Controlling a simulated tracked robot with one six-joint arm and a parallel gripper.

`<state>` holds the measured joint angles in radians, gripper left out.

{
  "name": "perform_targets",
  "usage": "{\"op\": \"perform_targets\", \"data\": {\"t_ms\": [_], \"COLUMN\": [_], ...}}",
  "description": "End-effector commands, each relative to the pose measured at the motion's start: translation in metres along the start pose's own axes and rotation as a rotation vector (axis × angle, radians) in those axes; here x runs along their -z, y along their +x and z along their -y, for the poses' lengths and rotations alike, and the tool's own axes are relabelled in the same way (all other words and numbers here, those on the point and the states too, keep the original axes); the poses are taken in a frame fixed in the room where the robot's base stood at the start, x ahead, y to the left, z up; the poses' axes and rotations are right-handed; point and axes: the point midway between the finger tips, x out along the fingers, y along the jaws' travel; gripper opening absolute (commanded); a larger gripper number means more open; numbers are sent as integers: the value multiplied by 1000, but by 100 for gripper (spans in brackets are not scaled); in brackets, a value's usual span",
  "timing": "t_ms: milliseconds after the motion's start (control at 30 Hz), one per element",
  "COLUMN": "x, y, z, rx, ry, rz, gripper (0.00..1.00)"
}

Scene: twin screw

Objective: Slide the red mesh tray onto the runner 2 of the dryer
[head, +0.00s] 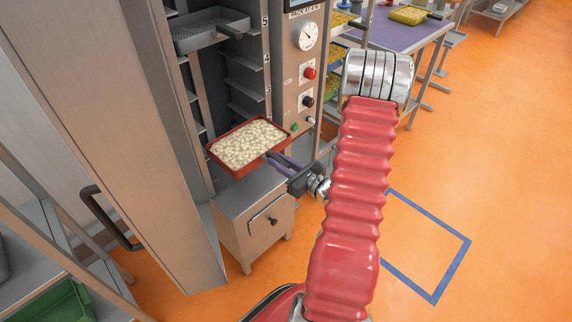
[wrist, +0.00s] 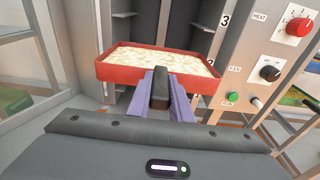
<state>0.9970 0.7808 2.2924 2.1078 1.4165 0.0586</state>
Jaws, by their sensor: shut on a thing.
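The red mesh tray (head: 247,146) is full of pale, lumpy pieces and looks about level. My gripper (head: 277,159) is shut on the tray's dark handle, on its near side. In the wrist view the purple fingers (wrist: 160,92) close around the dark handle, with the red tray (wrist: 115,73) just beyond them. The tray is in front of the open dryer (head: 222,72), low in its opening. Numbers 5, 4 and 3 show on the dryer's edge beside its runners. The runner labelled 2 is hidden or too unclear to make out. I cannot tell whether the tray touches a runner.
A grey tray (head: 208,32) sits on an upper runner. The open dryer door (head: 125,110) stands at left. A control panel (head: 303,75) with knobs is at right. A small cabinet (head: 258,215) is below the tray. Orange floor is free at right.

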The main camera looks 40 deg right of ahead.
Motion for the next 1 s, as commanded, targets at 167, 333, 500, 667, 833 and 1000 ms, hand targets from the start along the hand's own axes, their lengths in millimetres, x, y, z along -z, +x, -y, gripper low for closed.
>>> {"op": "perform_targets", "data": {"t_ms": [167, 333, 500, 667, 833, 1000], "x": [-3, -5, -7, -8, -10, -11], "y": [15, 28, 42, 54, 68, 81], "z": [-1, -1, 0, 0, -1, -1], "rx": [-2, -2, -2, -2, -3, -2], "ry": [-1, -2, -2, -2, -2, -1], "rz": [3, 4, 4, 4, 4, 4], "gripper": [0, 0, 0, 0, 0, 0]}}
